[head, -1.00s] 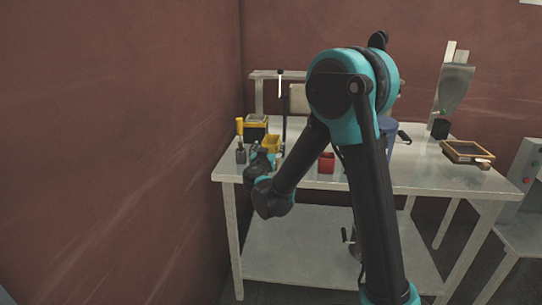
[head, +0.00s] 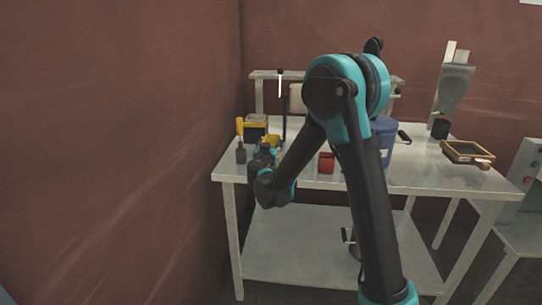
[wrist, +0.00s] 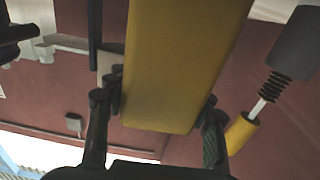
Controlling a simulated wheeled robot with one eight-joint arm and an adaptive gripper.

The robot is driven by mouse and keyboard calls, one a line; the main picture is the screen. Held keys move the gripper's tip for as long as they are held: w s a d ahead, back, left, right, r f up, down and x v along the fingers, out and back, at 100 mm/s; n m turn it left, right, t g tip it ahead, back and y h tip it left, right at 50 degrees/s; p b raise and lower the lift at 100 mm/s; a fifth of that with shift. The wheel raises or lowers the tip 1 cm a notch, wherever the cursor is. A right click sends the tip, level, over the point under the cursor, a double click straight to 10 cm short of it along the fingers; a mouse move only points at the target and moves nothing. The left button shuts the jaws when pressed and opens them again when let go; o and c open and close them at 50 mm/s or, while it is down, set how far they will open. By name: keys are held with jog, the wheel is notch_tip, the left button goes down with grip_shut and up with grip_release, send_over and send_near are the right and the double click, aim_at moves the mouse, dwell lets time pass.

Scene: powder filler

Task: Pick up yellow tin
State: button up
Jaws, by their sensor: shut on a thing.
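The yellow tin (wrist: 185,65) fills the middle of the wrist view. My gripper (wrist: 162,105) has one finger on each side of it and is shut on it. In the head view my gripper (head: 268,152) is at the left front part of the table, and only a small bit of the yellow tin (head: 273,139) shows behind it. I cannot tell whether the tin's base touches the tabletop.
A tool with a yellow end and grey base (head: 240,155) stands close left on the table (head: 420,180). A yellow-black box (head: 256,130) is behind, a red container (head: 326,163) to the right. A blue bucket (head: 387,135) and wooden tray (head: 466,152) stand farther right.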

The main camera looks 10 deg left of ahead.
jog(key=c, duration=0.5)
jog(key=shift+r, duration=0.15)
